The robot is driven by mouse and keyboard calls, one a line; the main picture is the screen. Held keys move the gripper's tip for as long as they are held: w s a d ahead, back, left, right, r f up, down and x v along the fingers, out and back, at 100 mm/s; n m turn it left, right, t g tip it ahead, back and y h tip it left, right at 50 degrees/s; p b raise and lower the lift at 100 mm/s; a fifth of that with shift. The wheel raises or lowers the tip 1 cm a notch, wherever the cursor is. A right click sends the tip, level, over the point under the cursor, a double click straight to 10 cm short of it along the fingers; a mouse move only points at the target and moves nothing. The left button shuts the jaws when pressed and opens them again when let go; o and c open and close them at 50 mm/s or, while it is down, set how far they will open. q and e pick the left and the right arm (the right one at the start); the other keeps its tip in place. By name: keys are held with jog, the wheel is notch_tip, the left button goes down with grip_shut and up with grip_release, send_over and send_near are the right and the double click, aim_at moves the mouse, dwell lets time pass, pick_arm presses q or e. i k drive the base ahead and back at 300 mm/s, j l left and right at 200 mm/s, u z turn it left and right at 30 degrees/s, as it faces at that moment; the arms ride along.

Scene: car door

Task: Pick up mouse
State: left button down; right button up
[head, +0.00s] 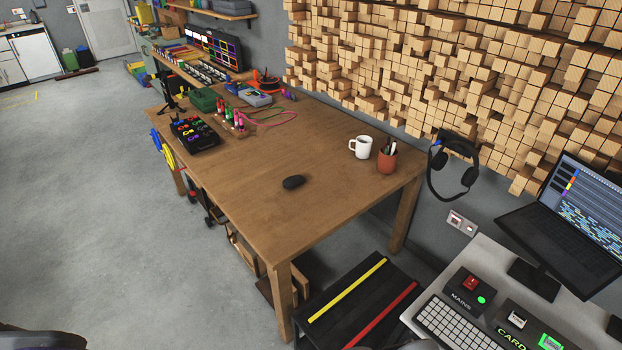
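A black computer mouse (293,182) lies on the bare front part of the wooden table (250,210), left of the mug and pot. Nothing touches it and all of its top is visible. Neither my left nor my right gripper shows in the head view.
A white mug (361,146) and a terracotta pot with pens (387,158) stand right of the mouse. A black control box (195,135) and tools crowd the far end. A black bench (360,295) and a desk with a keyboard (455,325) are near right. Open floor (120,220) lies left.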

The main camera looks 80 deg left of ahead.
aim_at(293, 181)
jog(key=u, duration=2.75)
jog(key=i+j, duration=0.25)
jog(key=j, duration=0.15)
jog(key=i+j, duration=0.25)
jog(key=j, duration=0.15)
jog(key=i+j+z, duration=0.1)
jog(key=i+j, duration=0.15)
jog(key=j, duration=0.15)
jog(key=i+j, duration=0.2)
jog(key=j, duration=0.2)
jog(key=i+j, duration=0.25)
jog(key=j, duration=0.15)
jog(key=i+j, duration=0.1)
jog(key=i, duration=0.25)
jog(key=i+j+z, duration=0.1)
jog(key=i, duration=0.3)
